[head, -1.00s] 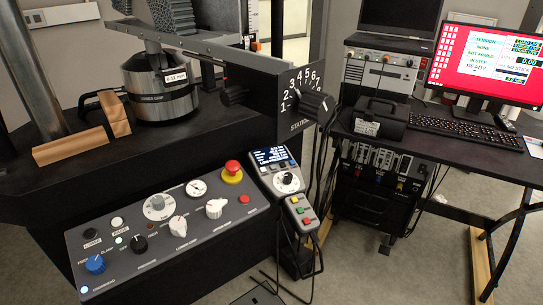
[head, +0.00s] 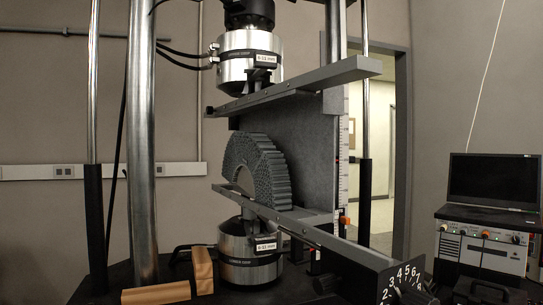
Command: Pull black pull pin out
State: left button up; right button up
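A grey lattice specimen (head: 256,168), a half-disc shape, stands between the upper bar (head: 300,85) and the lower bar (head: 300,232) of the testing frame. A black knob (head: 326,284) sticks out at the left of the numbered station box (head: 375,278) at the bottom of the picture. It may be the black pull pin, but I cannot tell for sure. A second black knob (head: 412,291) sits on the box's right, by the numbers, partly cut off by the bottom edge. Neither of my grippers is in view.
Silver cylindrical grips, upper (head: 250,62) and lower (head: 245,255), hold the bars. A doorway opens behind.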

aim_at(327, 284)
jog(key=k, duration=0.5)
jog(key=u, duration=1.6)
jog(key=i, duration=1.15)
jog(key=z, duration=2.35)
